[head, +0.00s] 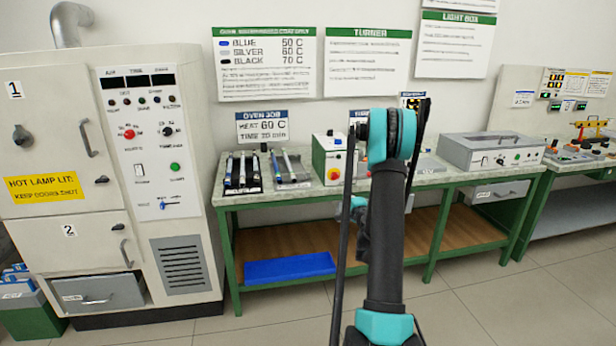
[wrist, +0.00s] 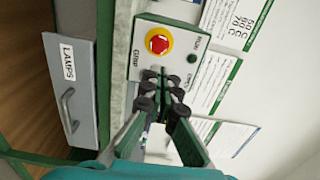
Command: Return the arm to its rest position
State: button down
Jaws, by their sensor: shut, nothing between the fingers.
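My arm (head: 388,235) stands upright in the middle of the head view, in front of the green-framed bench. The gripper end is mostly hidden behind the arm there. In the wrist view my gripper (wrist: 162,86) points at the turner's white control box (wrist: 165,50), which has a red button on a yellow ring. The fingers are shut with nothing between them. I cannot tell how far they are from the box. The box also shows in the head view (head: 328,160), left of my arm.
The bench (head: 300,195) holds rod racks (head: 242,173) at left and a grey light box (head: 490,150) at right. An oven cabinet (head: 110,270) stands at left. A blue tray (head: 290,268) lies on the lower shelf. A lamps drawer (wrist: 70,85) shows in the wrist view. The front floor is clear.

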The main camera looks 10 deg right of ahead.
jog(key=s+a+r+n+g+y, duration=0.25)
jog(key=s+a+n, duration=0.35)
jog(key=s+a, duration=0.3)
jog(key=s+a+r+n+g+y, duration=0.2)
jog(key=s+a+n+g+y, duration=0.25)
jog(key=a, duration=0.65)
jog(key=s+d+f+n+g+h, duration=0.1)
jog(key=s+f+n+g+h, duration=0.2)
jog(key=s, duration=1.2)
jog(key=s+f+n+g+h, duration=0.3)
jog(key=s+f+n+h, duration=0.1)
jog(key=s, duration=1.2)
jog(key=shift+d+f+g, duration=0.35)
jog(key=shift+f+g, duration=0.05)
jog(key=shift+f, duration=0.3)
jog(key=shift+w+n, duration=0.1)
jog(key=shift+n, duration=0.15)
